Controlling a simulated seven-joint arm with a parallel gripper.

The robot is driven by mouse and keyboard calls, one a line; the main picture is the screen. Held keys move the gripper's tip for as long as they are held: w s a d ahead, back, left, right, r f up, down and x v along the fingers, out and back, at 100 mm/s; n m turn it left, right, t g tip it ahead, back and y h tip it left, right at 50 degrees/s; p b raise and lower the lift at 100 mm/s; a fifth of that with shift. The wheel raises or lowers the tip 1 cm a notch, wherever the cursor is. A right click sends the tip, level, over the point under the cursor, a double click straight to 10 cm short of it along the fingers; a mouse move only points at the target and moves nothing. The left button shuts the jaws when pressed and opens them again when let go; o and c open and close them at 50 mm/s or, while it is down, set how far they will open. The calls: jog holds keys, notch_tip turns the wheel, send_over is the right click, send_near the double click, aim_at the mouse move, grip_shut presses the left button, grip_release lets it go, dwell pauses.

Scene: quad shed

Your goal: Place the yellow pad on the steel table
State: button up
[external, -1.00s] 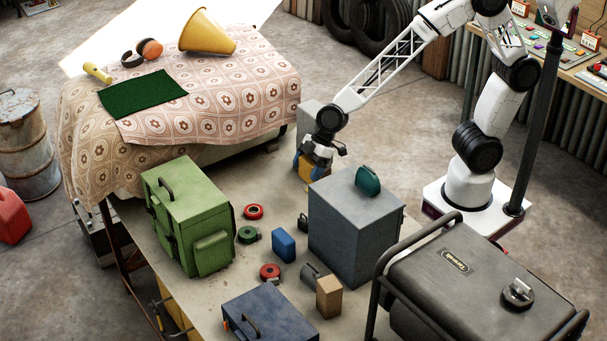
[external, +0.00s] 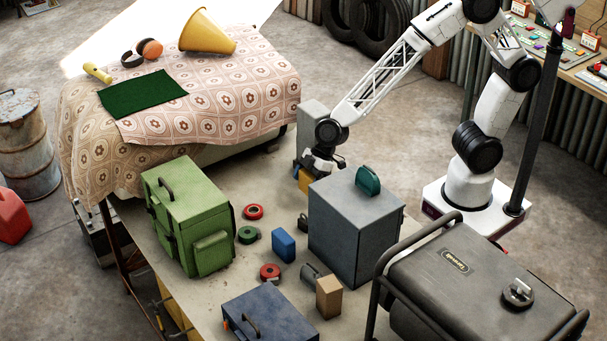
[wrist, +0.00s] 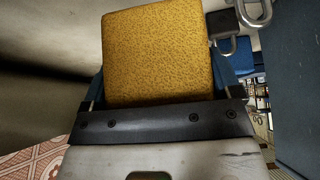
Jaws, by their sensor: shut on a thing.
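The yellow pad (wrist: 158,52) fills the middle of the wrist view, a flat speckled block between two blue fingers. My gripper (external: 305,173) is shut on the pad. In the external view, only a small yellow part of the pad (external: 304,182) shows below the gripper, left of the large grey box. The steel table (external: 215,287) is the pale worktop in the middle, carrying several objects. The pad is low over the table's far right part. I cannot tell whether it touches the surface.
A large grey box (external: 350,235) with a teal item on top stands close beside the gripper. Another grey box (external: 312,117) is behind it. A green case (external: 190,215), tape rolls and a blue block (external: 283,245) occupy the table's middle.

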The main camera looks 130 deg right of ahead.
aim_at(306, 195)
jog(key=shift+f, duration=0.35)
jog(key=shift+f, duration=1.9)
jog(key=shift+f, duration=0.15)
jog(key=o, duration=0.8)
jog(key=shift+s+r, duration=0.3)
jog(key=shift+r, duration=0.35)
jog(key=v, duration=1)
jog(key=shift+s+r, duration=0.25)
jog(key=shift+r, duration=0.1)
